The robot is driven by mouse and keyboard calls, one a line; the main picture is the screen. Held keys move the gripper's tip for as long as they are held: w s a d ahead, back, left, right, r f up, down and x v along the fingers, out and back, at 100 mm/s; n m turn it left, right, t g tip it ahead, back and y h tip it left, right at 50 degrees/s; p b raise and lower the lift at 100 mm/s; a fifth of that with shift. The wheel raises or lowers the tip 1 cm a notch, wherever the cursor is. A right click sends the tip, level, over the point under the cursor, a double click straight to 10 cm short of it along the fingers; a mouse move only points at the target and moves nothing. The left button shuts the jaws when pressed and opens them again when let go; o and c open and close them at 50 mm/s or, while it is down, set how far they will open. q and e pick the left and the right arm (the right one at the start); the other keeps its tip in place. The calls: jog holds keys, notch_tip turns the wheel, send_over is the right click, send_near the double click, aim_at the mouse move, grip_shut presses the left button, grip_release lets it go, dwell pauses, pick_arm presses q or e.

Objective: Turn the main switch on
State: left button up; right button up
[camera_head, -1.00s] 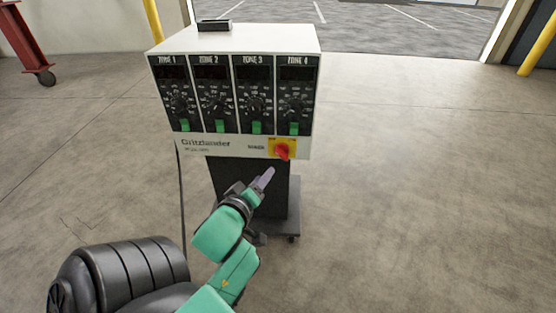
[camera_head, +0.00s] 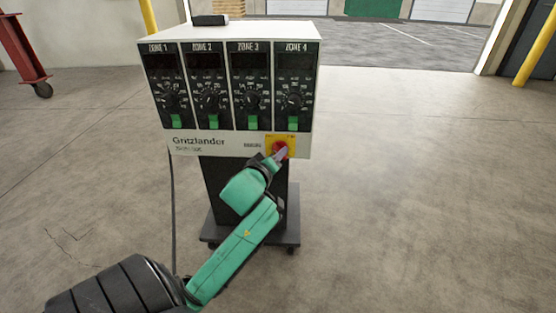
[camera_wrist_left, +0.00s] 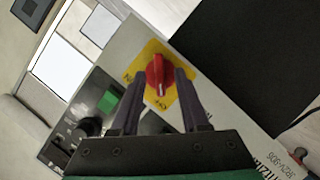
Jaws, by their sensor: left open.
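The main switch is a red rotary knob (camera_head: 279,149) on a yellow plate (camera_head: 291,140), at the lower right of the white control box's front. My left gripper (camera_head: 281,155) is right at the knob and hides part of it in the head view. In the left wrist view the red knob (camera_wrist_left: 159,75) shows between the two open fingers (camera_wrist_left: 160,90), with its white mark pointing toward the gripper. The fingers stand either side of it; whether they touch it I cannot tell. My right gripper is not in view.
The control box (camera_head: 235,33) has several zone panels with dials and green switches. It stands on a dark wheeled base (camera_head: 290,236). A black item (camera_head: 210,20) lies on top. A cable (camera_head: 172,215) hangs at its left. The floor to the right is clear.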

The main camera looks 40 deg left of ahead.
pick_arm(q)
jog(key=shift+w+a+f, duration=0.15)
jog(key=shift+w+a, duration=0.1)
jog(key=shift+w, duration=0.35)
grip_shut()
